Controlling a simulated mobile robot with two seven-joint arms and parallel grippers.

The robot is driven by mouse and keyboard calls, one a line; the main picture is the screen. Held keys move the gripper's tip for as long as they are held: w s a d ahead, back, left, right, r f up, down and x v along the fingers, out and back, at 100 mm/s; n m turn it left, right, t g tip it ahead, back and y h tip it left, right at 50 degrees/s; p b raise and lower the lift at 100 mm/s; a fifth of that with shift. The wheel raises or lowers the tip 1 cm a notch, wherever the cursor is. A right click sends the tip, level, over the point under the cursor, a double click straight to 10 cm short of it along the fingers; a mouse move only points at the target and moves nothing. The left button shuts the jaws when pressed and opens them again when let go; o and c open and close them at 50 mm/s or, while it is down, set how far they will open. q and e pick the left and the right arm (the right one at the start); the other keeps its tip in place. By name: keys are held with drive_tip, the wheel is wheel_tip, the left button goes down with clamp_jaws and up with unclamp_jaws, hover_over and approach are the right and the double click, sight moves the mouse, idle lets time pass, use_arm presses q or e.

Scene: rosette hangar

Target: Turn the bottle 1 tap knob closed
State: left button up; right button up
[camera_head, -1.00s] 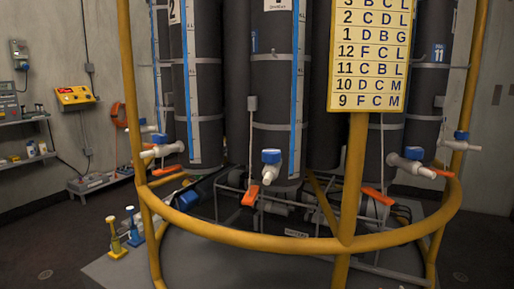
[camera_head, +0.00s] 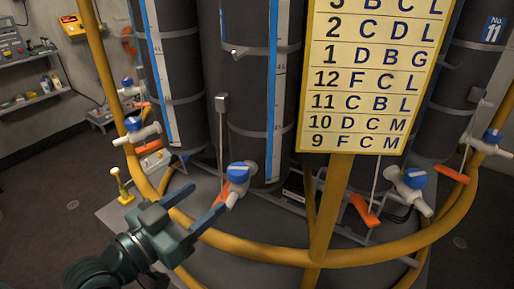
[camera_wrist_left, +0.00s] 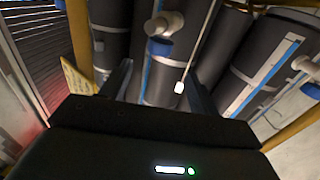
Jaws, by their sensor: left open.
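The central bottle (camera_head: 250,110) has a white tap (camera_head: 234,198) with a blue knob (camera_head: 239,173) low on its front. Its number is not readable now. An orange piece (camera_head: 222,192) hangs beside the tap, its upper end next to the knob. My left gripper (camera_head: 206,198) is open and empty, just left of and slightly below this tap, with its fingers pointing toward it. In the left wrist view, a white tap with a blue knob (camera_wrist_left: 160,46) shows beyond and between the open fingers (camera_wrist_left: 160,88). No contact with the knob is visible. My right gripper is not in view.
A yellow ring rail (camera_head: 270,252) curves in front of the bottles, with an upright post (camera_head: 332,205) right of the tap. A yellow number-and-letter board (camera_head: 368,75) hangs there. Other blue-knobbed taps sit left (camera_head: 134,123) and right (camera_head: 413,178).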

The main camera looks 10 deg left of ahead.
sight(245, 166)
use_arm(q)
drive_tip(key=p+x, duration=0.2)
drive_tip(key=x, duration=0.9)
drive_tip(key=shift+w+d+r+p, duration=0.1)
drive_tip(key=shift+w+d+p, duration=0.05)
drive_tip(key=shift+w+p, duration=0.15)
drive_tip(key=shift+w+d, duration=0.25)
drive_tip(key=shift+w, duration=0.3)
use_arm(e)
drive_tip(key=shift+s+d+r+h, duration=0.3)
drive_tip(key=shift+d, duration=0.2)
use_arm(q)
drive_tip(key=shift+c, duration=0.3)
